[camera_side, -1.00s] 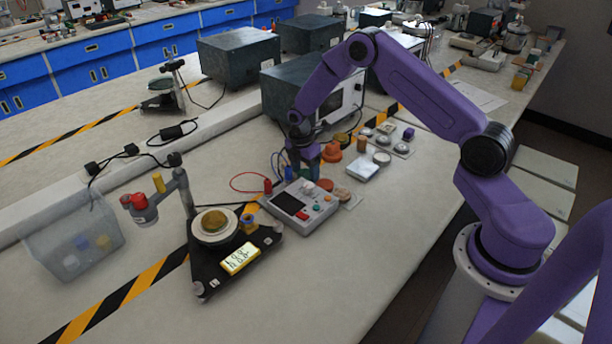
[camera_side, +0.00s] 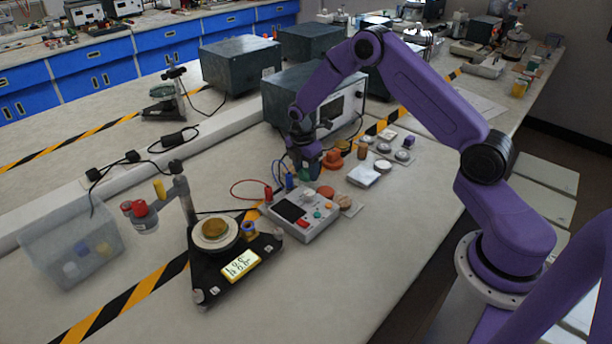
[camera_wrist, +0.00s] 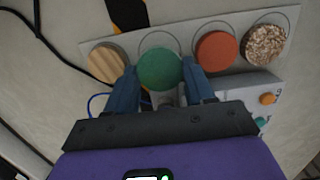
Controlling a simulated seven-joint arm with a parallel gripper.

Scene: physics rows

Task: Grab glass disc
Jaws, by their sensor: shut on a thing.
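A smooth green disc (camera_wrist: 160,69), which looks like the glass disc, sits between the two fingers of my gripper (camera_wrist: 161,78) in the wrist view. The fingers are shut on its left and right sides. In the side view my gripper (camera_side: 305,168) is behind the grey meter box, with a bit of the green disc (camera_side: 304,175) showing below it. Whether the disc is clear of the board beneath is hard to tell.
The pale board (camera_wrist: 228,27) also bears a wooden disc (camera_wrist: 106,63), an orange-red disc (camera_wrist: 216,51) and a speckled disc (camera_wrist: 265,43). The meter box (camera_side: 301,213) stands in front. A black stand with a round plate (camera_side: 215,234) is to the left.

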